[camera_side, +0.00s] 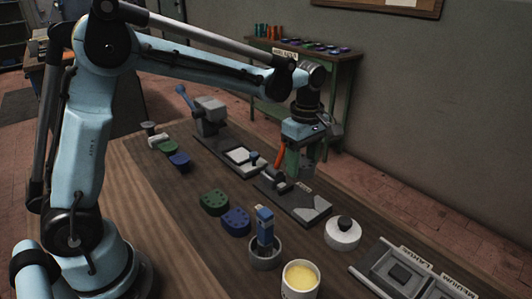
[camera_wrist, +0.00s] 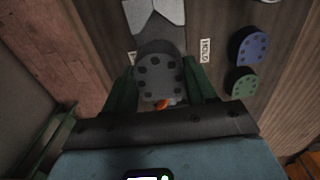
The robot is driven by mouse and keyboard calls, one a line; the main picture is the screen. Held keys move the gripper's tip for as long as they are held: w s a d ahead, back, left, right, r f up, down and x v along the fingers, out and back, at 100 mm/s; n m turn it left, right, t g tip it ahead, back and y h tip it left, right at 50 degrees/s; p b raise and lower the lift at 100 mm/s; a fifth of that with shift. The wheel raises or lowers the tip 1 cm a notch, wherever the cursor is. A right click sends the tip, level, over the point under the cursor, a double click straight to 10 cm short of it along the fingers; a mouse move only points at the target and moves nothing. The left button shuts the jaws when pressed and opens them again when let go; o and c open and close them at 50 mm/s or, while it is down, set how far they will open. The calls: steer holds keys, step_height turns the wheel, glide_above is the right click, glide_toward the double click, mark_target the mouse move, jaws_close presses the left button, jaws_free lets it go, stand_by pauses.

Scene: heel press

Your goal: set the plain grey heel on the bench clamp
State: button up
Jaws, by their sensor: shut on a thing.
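The plain grey heel (camera_wrist: 160,82) shows in the wrist view, with dark dots around its edge. My gripper (camera_wrist: 161,93) has its green fingers on either side of it and is shut on it. In the side view my gripper (camera_side: 303,165) hangs over the bench, above a dark plate (camera_side: 291,209) with a light grey notched piece. In the wrist view, this notched piece (camera_wrist: 153,14) lies beyond the heel, near a label reading HOLD (camera_wrist: 205,51). The heel covers part of the plate. I cannot tell whether the heel touches it.
A green heel (camera_side: 214,202) and a blue heel (camera_side: 236,221) lie left of the plate. A blue-handled tool in a cup (camera_side: 265,252), a yellow-filled cup (camera_side: 300,280) and a white round pot (camera_side: 342,233) stand in front. A grey vise (camera_side: 210,113) stands farther back.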

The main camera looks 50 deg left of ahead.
mark_target(299, 202)
steer(key=shift+f, duration=4.2)
steer(key=shift+f, duration=0.6)
steer(key=o, duration=1.4)
steer(key=shift+r, duration=0.1)
step_height(299, 202, up, 12)
steer(key=shift+f, duration=0.1)
